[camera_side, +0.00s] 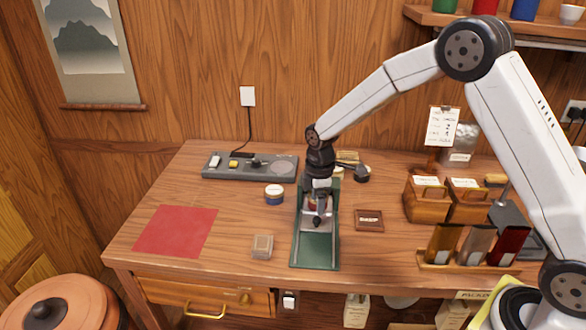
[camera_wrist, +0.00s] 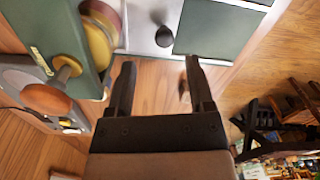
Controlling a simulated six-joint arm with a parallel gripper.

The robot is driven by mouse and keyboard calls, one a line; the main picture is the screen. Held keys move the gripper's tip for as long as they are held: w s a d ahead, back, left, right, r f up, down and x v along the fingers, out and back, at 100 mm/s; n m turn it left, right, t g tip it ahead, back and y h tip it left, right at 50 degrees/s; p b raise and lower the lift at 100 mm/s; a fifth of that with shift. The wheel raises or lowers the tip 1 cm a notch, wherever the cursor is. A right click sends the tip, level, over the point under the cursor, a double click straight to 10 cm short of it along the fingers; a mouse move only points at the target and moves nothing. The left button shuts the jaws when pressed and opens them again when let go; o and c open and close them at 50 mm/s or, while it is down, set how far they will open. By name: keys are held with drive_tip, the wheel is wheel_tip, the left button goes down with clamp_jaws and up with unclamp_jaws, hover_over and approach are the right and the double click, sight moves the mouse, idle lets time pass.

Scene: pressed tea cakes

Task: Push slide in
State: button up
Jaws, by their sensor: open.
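The green press base (camera_side: 318,253) lies lengthwise on the table, near its middle. A silver slide plate (camera_side: 306,224) sits in its track, with a dark knob on top. In the wrist view the slide plate (camera_wrist: 143,18) and its dark knob (camera_wrist: 164,37) are near the top, beside a bare green stretch of base (camera_wrist: 212,30). My gripper (camera_side: 319,208) is over the slide and hides part of it and the base's rear. In the wrist view my gripper (camera_wrist: 160,62) is open and empty, with the knob just beyond its fingertips. I cannot tell whether it touches the slide.
A small clear box (camera_side: 262,247) is at front left, a dark wooden tile (camera_side: 369,219) at right. Wooden boxes (camera_side: 424,207) stand farther right. A red mat (camera_side: 175,231) lies far left.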

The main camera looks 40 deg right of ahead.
drive_tip(key=shift+r, duration=1.65)
drive_tip(key=shift+s+r+m, duration=0.15)
drive_tip(key=shift+s+m, duration=0.15)
drive_tip(key=shift+s, duration=0.1)
drive_tip(key=s+d+r+m+t, duration=0.1)
drive_tip(key=s+m+t, duration=0.1)
drive_tip(key=s+m, duration=0.9)
drive_tip(key=s, duration=0.8)
drive_tip(key=shift+r+t, duration=0.25)
drive_tip(key=shift+t, duration=0.05)
